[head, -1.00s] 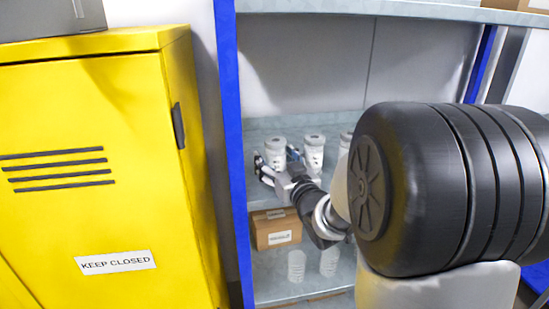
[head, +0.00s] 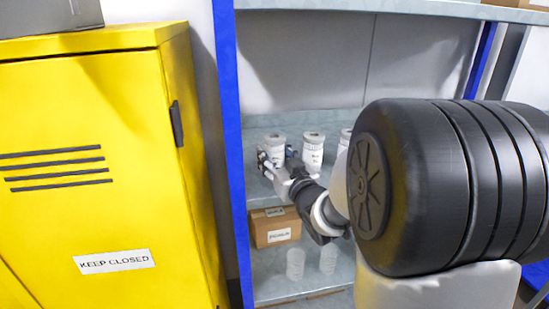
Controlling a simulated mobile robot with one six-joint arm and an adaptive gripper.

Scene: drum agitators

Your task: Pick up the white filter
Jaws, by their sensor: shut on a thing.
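A white cylindrical filter (head: 274,146) stands upright at the left end of the middle shelf in the head view. My gripper (head: 272,163) is at its front and is shut on it, with a finger showing at its left side. The lower part of this filter is partly hidden by my gripper. A second white filter (head: 313,148) with dark print stands just to the right, apart from the first. A third white filter (head: 345,139) stands further right, partly hidden behind my arm.
A brown cardboard box (head: 276,228) and two white cylinders (head: 296,264) are lower down, below the gripper. A blue rack post (head: 230,140) rises close at the left, beside a yellow cabinet (head: 90,180). An upper shelf (head: 370,8) spans above.

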